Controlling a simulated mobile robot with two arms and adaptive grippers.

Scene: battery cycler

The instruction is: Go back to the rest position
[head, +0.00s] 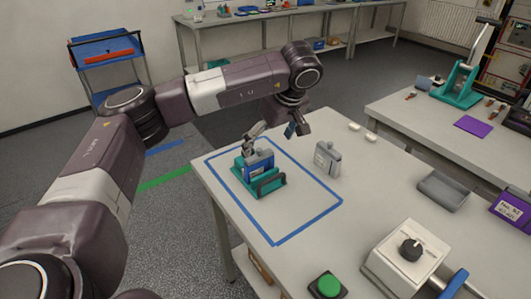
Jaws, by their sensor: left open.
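My left arm reaches in from the left and bends down over the table. My left gripper (297,130) is above the far part of the blue taped rectangle, with its fingers apart and nothing seen between them. A teal fixture (262,184) with a blue block (259,163) in it stands inside the rectangle, just below and left of the gripper. A grey flask-shaped cell (327,159) stands upright to the right, apart from the gripper. My right gripper is not in view.
The white table (375,190) also holds a grey tray (444,190), a box with a black knob (408,252), a green button (326,286) and a purple bin (510,212). A second bench with a teal press (459,82) stands at right. A blue cart (100,48) stands at back left.

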